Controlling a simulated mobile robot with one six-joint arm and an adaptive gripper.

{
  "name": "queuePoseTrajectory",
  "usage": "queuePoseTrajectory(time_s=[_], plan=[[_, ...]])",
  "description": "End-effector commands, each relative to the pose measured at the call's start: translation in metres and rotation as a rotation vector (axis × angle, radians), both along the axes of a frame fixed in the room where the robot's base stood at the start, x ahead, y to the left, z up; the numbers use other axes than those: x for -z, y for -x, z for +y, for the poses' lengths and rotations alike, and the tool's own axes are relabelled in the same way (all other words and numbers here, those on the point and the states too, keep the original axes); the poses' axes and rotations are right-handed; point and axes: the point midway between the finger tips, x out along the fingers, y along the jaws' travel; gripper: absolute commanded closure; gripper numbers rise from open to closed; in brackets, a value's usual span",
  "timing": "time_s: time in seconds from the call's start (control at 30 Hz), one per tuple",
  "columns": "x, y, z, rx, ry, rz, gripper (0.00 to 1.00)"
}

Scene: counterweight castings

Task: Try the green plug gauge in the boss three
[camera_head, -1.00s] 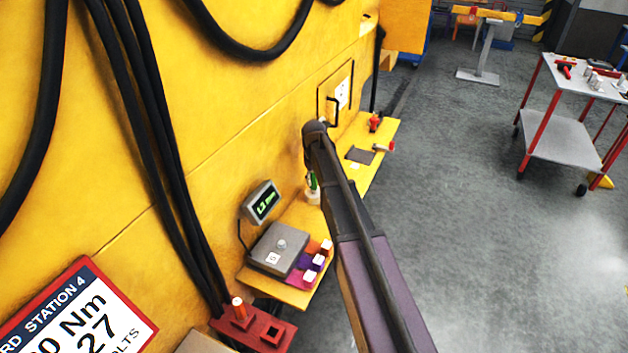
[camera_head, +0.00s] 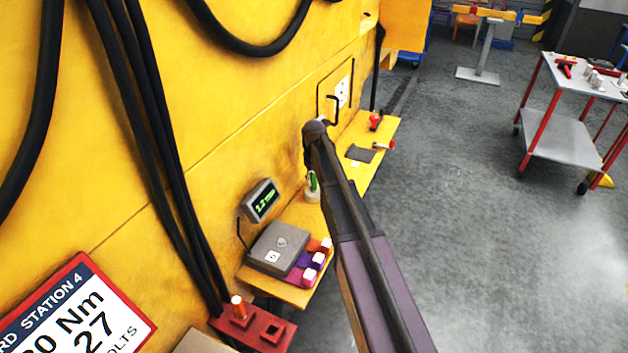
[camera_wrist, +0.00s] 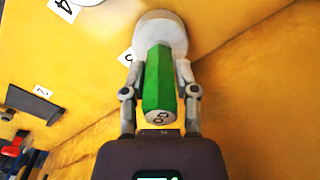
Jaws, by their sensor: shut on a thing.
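In the wrist view my gripper (camera_wrist: 161,72) is shut on the green plug gauge (camera_wrist: 157,85), with one finger on each side. The gauge's near end face carries dark marking. Its far end meets a pale round boss (camera_wrist: 163,25); how deep it sits there cannot be told. A label beside this boss, partly hidden, seems to read 3. In the head view the green gauge (camera_head: 313,181) stands upright over the pale boss (camera_head: 312,196) on the yellow ledge. My arm hides most of the gripper there.
A red holder (camera_head: 254,330) with an orange plug is lower down. Black cables hang at left.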

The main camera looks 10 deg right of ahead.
Motion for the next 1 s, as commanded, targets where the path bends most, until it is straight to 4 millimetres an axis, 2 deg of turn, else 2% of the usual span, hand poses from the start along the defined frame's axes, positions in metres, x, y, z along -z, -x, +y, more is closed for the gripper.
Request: queuePoseTrajectory(time_s=[1.0], plan=[[0.0070, 0.0000, 0.0000, 0.000, 0.000, 0.000, 1.00]])
